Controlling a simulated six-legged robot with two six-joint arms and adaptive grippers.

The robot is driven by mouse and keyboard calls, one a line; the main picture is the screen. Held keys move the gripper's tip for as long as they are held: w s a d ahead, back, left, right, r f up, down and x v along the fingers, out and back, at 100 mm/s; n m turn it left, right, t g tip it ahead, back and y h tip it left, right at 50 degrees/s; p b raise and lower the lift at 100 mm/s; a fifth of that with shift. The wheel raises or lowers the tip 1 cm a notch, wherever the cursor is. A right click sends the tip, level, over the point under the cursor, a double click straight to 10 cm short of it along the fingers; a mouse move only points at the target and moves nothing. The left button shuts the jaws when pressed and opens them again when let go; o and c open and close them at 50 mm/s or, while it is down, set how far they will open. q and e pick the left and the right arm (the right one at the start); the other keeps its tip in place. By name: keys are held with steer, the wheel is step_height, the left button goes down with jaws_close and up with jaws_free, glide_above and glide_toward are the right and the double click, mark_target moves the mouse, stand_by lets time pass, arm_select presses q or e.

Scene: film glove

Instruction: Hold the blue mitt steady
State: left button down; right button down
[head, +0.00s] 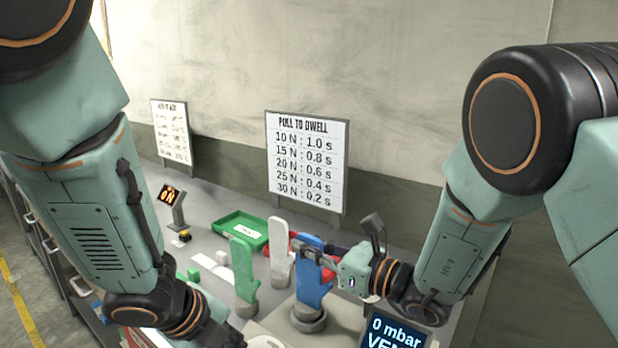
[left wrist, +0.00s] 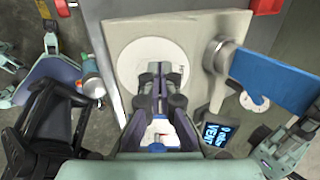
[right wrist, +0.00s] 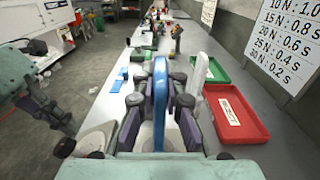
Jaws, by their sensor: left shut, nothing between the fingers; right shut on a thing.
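The blue mitt (head: 312,286) stands upright on a round grey base (head: 308,318) in the head view. My right gripper (head: 318,252) is shut on its upper part. In the right wrist view the blue mitt (right wrist: 160,100) shows edge-on between the right fingers. The left wrist view shows the blue mitt (left wrist: 275,85) at the right, apart from my left gripper (left wrist: 160,72). That gripper is shut and empty above a white round disc (left wrist: 150,53) on a beige plate (left wrist: 195,28). Its fingers are not visible in the head view.
A green mitt (head: 243,270) and a white mitt (head: 281,258) stand left of the blue one. A 0 mbar display (head: 393,333) stands at front right. A red tray (right wrist: 235,115) lies nearby.

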arm_select(q)
steer(key=shift+w, duration=0.1)
stand_by(0.6)
steer(key=shift+w+a+r, duration=0.15)
steer(key=shift+w, duration=0.1)
steer(key=v, duration=0.6)
steer(key=shift+d+f, duration=0.25)
steer(key=shift+f, duration=1.45)
steer(key=shift+d+f, duration=0.2)
steer(key=shift+f, duration=1.5)
